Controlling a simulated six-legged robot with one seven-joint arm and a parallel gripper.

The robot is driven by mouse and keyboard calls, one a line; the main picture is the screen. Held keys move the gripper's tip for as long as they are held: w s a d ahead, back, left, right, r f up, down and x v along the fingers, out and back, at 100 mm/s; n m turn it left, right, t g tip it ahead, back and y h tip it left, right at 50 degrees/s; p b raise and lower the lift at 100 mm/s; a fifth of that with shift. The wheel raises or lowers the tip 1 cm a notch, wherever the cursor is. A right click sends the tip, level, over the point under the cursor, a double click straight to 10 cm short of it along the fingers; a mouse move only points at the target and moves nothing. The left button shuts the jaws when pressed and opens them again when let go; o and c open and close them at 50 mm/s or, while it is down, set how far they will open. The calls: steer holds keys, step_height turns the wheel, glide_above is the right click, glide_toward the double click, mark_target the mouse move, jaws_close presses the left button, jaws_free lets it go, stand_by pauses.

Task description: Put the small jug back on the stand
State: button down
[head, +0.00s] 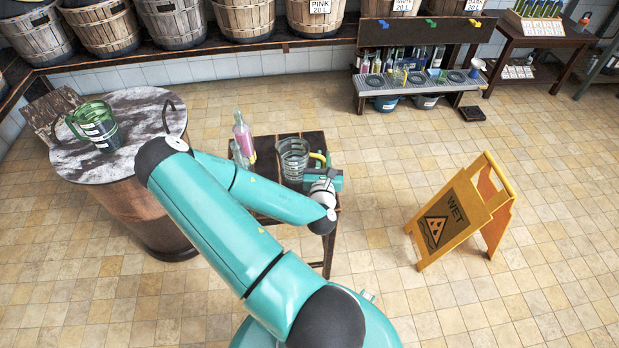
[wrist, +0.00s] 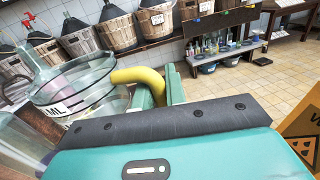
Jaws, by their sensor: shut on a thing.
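A clear glass jug (head: 293,160) with a yellow handle shows over the small dark wooden table (head: 262,208). It fills the left of the wrist view (wrist: 85,88), where a label ending in "ML" shows. My gripper (head: 322,172) is shut on the yellow handle, at the jug's right side; its teal fingers show in the wrist view (wrist: 160,92). The jug looks upright; I cannot tell whether its base touches the table. A green-tinted jug (head: 95,125) stands on the round marbled barrel top (head: 145,105) at left. It is unclear which piece is the stand.
A bottle with pink contents (head: 244,138) and a clear glass vessel (head: 240,156) stand left of the held jug. A yellow wet-floor sign (head: 462,212) stands at right. A low rack with bottles (head: 410,85) is at the back. Floor between is clear.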

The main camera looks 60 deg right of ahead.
step_height(320, 180, down, 6)
steer(key=shift+s+f, duration=0.1)
steer(key=shift+f, duration=0.6)
steer(key=c, duration=1.4)
jaws_free()
steer(key=shift+c, duration=0.2)
steer(key=v, duration=0.7)
steer(key=shift+a, duration=0.25)
